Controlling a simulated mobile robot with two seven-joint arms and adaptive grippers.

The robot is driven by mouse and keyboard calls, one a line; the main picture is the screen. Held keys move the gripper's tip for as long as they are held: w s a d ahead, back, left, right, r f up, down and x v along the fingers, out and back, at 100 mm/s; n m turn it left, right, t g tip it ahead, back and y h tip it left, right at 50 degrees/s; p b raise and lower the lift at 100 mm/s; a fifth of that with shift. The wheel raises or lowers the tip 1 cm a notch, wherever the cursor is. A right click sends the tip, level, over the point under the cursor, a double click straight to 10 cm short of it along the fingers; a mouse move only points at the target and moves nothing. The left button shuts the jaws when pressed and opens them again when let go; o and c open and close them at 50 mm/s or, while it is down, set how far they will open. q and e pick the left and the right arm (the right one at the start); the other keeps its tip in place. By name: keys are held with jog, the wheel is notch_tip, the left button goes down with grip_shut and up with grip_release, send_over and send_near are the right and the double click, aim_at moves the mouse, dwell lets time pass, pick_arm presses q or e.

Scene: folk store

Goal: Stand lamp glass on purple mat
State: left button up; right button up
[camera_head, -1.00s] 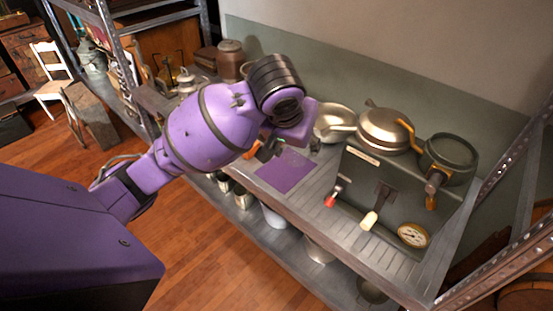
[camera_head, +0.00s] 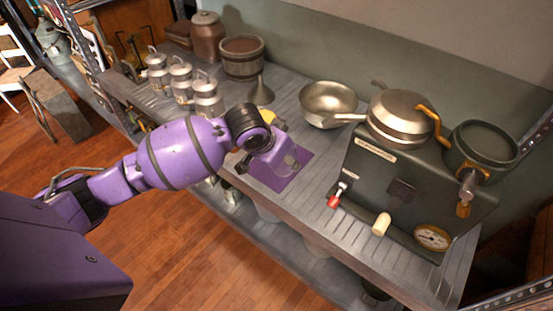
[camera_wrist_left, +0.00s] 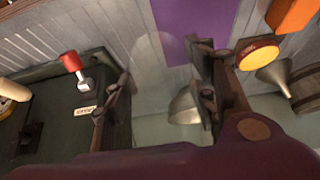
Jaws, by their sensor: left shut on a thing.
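The purple mat (camera_head: 272,182) lies flat near the table's front edge, and part of it shows in the left wrist view (camera_wrist_left: 183,22). My left gripper (camera_head: 266,162) is over the mat, covering part of it. It is shut on the lamp glass, a faint clear shape (camera_head: 289,162) that shows beside the purple hand. In the left wrist view the two dark fingers (camera_wrist_left: 158,95) stand wide apart, and the clear glass between them is hard to make out. I cannot tell whether its base touches the mat. My right gripper is not in view.
A dark stove with a red-handled lever (camera_head: 335,200) stands right of the mat. A metal bowl (camera_head: 328,103) and a funnel (camera_head: 260,92) are behind it. Several metal lamps or cans (camera_head: 208,98) and a wooden bucket (camera_head: 243,57) stand at the back left.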

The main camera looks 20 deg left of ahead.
pick_arm(q)
jog(key=w+a+f, duration=0.1)
jog(key=w+f, duration=0.1)
jog(key=w+a+f+b, duration=0.1)
jog(key=w+a+f, duration=0.1)
jog(key=w+f, duration=0.1)
jog(key=w+a+f, duration=0.2)
jog(key=shift+w+f, duration=0.2)
jog(key=shift+w, duration=0.05)
jog(key=shift+w+a+f, duration=0.15)
jog(key=shift+w+f, duration=0.15)
jog(key=shift+w+a+f+b, duration=0.1)
jog(key=shift+f+b, duration=0.3)
jog(key=shift+f, duration=1.2)
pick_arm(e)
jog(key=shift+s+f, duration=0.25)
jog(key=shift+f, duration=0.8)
